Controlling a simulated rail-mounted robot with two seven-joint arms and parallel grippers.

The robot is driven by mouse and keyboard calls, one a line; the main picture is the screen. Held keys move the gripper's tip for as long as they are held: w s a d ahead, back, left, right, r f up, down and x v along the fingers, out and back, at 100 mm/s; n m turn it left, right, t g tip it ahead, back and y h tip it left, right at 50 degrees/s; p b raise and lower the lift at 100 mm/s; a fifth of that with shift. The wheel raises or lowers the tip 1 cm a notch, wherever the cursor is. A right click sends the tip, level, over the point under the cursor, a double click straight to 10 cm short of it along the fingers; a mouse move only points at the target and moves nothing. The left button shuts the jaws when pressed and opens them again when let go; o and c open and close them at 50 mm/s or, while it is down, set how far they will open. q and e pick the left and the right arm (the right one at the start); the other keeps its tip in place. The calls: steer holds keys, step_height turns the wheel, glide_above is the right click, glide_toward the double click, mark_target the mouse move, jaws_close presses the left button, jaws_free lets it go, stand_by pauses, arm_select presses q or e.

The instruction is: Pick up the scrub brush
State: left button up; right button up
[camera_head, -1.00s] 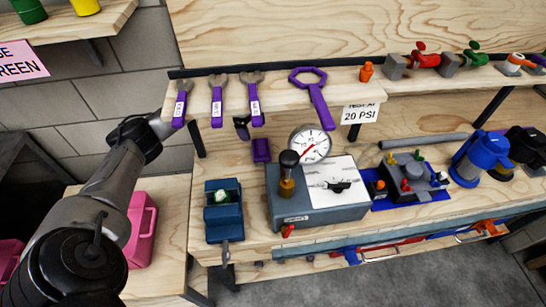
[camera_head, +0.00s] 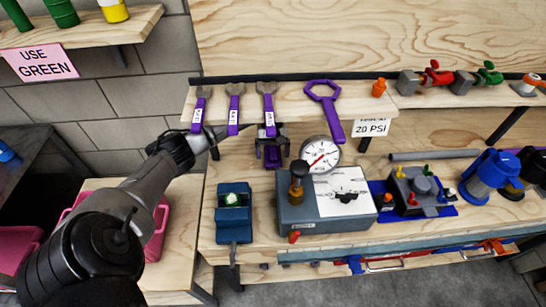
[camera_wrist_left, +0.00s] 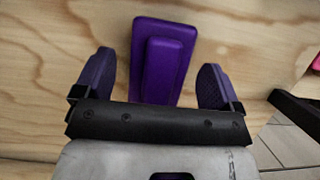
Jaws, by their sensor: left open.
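A purple block with a smaller raised block on top, which looks like the scrub brush (camera_head: 272,157), sits on the wooden bench beneath the shelf of wrenches. In the left wrist view the brush (camera_wrist_left: 165,62) lies ahead of and between the fingers, with gaps on both sides. My left gripper (camera_head: 271,143) is open and empty, over the brush in the head view, and partly hides it. Its two dark-purple finger pads (camera_wrist_left: 158,80) show apart in the left wrist view. Bristles are not visible. My right gripper is not in view.
A grey gauge box (camera_head: 325,208) with a round dial (camera_head: 320,154) stands just right of the brush. A blue vise-like block (camera_head: 234,212) is in front left. The shelf with purple wrenches (camera_head: 234,108) overhangs behind. Pink containers (camera_head: 157,230) are at lower left.

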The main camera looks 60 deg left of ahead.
arm_select(q)
steer(key=shift+x, duration=1)
steer(key=c, duration=1)
